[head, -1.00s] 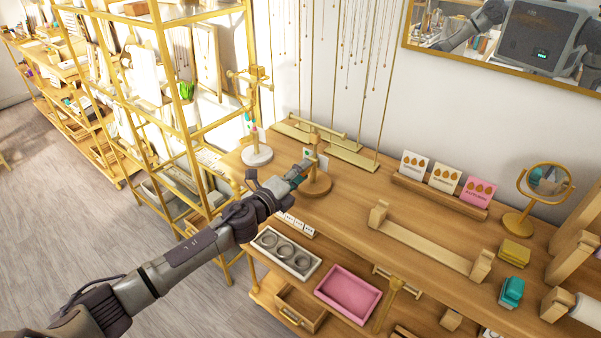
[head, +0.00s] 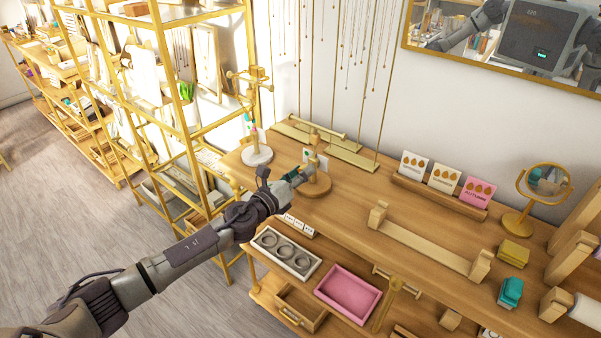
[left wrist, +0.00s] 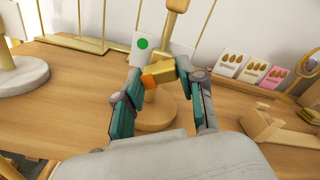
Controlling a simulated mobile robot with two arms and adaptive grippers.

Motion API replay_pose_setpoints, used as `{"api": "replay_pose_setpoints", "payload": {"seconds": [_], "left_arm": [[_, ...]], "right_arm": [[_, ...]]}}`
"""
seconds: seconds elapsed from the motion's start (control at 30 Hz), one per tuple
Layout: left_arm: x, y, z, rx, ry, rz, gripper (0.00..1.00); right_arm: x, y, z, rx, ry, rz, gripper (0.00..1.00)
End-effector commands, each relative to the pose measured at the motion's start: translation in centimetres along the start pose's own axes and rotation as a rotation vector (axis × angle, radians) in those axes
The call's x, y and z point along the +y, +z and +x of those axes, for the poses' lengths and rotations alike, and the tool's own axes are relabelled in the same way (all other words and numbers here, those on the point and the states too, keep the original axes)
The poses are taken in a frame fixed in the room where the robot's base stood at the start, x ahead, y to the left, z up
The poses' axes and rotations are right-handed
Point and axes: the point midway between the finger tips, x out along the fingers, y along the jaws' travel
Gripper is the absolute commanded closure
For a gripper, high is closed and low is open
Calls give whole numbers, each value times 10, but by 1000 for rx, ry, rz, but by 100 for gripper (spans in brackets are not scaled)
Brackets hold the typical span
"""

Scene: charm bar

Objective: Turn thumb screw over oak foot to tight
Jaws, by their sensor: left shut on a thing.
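A stand with a round oak foot (head: 320,187) and an upright post (head: 314,142) is at the back left of the table. In the left wrist view the oak foot (left wrist: 157,116) shows below and between my fingers. My left gripper (head: 304,173) is at the post, above the foot. Its teal fingers (left wrist: 161,76) are shut on a small gold and orange part, the thumb screw (left wrist: 158,75). The fingers hide part of the screw. A white card with a green dot (left wrist: 143,44) stands just behind it. My right gripper is not in view.
A necklace stand with a pale round base (head: 257,156) is left of the oak foot. A gold bar rack (head: 350,155) lies behind. A ring tray (head: 285,253) and pink tray (head: 348,294) are at the front. Open tabletop lies to the right of the foot.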

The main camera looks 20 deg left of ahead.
Motion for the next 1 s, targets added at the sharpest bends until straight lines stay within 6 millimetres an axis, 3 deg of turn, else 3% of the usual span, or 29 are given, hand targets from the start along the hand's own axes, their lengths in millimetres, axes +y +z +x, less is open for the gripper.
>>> {"api": "replay_pose_setpoints", "payload": {"seconds": [0.6,0.63,0.73,0.77,1.0], "left_arm": [[1,-3,-1,6,0,40,95],[1,-3,-1,6,0,40,56],[1,-3,-1,5,0,39,39],[1,-3,-1,5,0,39,35],[0,-1,0,2,0,40,35]], "right_arm": [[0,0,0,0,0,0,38],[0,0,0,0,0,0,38],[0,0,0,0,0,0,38],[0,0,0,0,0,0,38],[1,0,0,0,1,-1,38]]}}
